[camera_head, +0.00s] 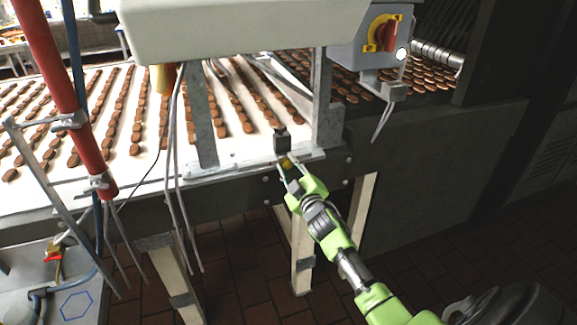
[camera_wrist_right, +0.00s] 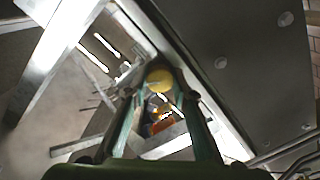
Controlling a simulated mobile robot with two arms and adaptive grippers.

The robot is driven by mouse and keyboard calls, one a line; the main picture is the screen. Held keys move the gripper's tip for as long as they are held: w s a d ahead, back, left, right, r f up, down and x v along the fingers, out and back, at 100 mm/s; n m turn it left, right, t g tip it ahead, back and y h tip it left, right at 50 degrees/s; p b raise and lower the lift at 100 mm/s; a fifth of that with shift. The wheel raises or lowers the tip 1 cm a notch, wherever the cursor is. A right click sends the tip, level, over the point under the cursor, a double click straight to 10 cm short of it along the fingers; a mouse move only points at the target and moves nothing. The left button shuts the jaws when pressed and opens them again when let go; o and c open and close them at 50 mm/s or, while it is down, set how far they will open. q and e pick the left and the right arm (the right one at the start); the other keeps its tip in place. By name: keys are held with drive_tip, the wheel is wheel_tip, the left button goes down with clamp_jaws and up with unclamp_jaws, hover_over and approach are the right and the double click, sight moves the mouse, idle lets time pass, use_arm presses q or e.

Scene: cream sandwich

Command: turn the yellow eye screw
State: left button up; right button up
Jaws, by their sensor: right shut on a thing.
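The yellow eye screw (camera_head: 287,162) sits at the edge of the conveyor frame, below a small dark block. It also shows in the right wrist view (camera_wrist_right: 159,78), as a round yellow shape between the fingertips. My right gripper (camera_head: 289,170) reaches up to it from the lower right and is shut on it. In the right wrist view the two fingers (camera_wrist_right: 158,92) converge on either side of the yellow piece. The fingers hide part of the screw in the head view. My left gripper is not in view.
A conveyor (camera_head: 150,125) carries rows of brown biscuits behind the frame. Metal uprights (camera_head: 328,110) stand close to the right gripper. A red post (camera_head: 72,95) and hanging cables are at left. A grey switch box (camera_head: 372,45) with a red-yellow knob is above right.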

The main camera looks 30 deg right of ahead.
drive_tip(key=n, duration=0.6)
drive_tip(key=shift+n, duration=0.3)
idle(0.4)
drive_tip(key=o, duration=1.1)
drive_tip(key=v, duration=1.2)
drive_tip(key=shift+f, duration=0.1)
